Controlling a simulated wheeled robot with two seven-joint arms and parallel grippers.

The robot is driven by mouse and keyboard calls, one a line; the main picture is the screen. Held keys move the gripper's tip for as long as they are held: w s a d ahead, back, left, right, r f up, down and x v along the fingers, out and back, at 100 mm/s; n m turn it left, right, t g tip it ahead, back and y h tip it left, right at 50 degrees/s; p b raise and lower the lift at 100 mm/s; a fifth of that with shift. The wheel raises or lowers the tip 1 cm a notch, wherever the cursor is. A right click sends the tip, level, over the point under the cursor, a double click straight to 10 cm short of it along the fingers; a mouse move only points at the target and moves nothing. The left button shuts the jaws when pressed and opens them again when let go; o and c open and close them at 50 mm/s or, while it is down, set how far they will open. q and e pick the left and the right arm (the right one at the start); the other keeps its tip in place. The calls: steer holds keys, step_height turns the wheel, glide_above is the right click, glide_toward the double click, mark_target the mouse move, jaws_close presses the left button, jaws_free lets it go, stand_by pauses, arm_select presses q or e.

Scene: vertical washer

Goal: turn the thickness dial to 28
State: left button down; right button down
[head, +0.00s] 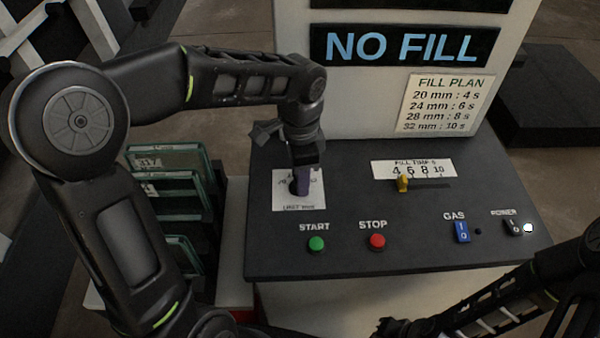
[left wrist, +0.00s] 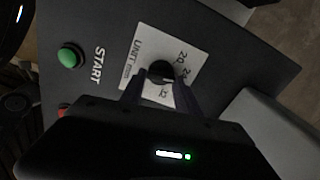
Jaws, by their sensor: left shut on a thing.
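The thickness dial is a dark knob on a white scale card (head: 284,202) labelled "UNIT mm", at the left of the sloping black panel. My left gripper (head: 302,180) comes down on it from above and is shut on the knob. In the left wrist view the dark knob (left wrist: 161,71) sits between the two fingers of the left gripper (left wrist: 160,84). Part of the card's numbers is hidden by the fingers, and I cannot read the dial's setting. My right arm shows at the lower right; its gripper (head: 388,328) is partly cut off by the bottom edge.
The panel (head: 340,225) also holds a green START button (head: 316,243), a red STOP button (head: 377,241), a yellow fill-time slider (head: 403,184), a GAS switch (head: 462,231) and a POWER switch (head: 513,227). A display (head: 405,46) reads "NO FILL". Glass panes (head: 172,190) stand at left.

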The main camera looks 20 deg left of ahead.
arm_select(q)
steer(key=m+p, duration=0.1)
steer(key=m, duration=0.4)
steer(key=shift+m, duration=0.4)
steer(key=c, duration=0.9)
jaws_free()
steer(key=shift+s, duration=0.1)
step_height(320, 180, up, 8)
steer(key=shift+f+b, duration=0.1)
steer(key=shift+b, duration=0.3)
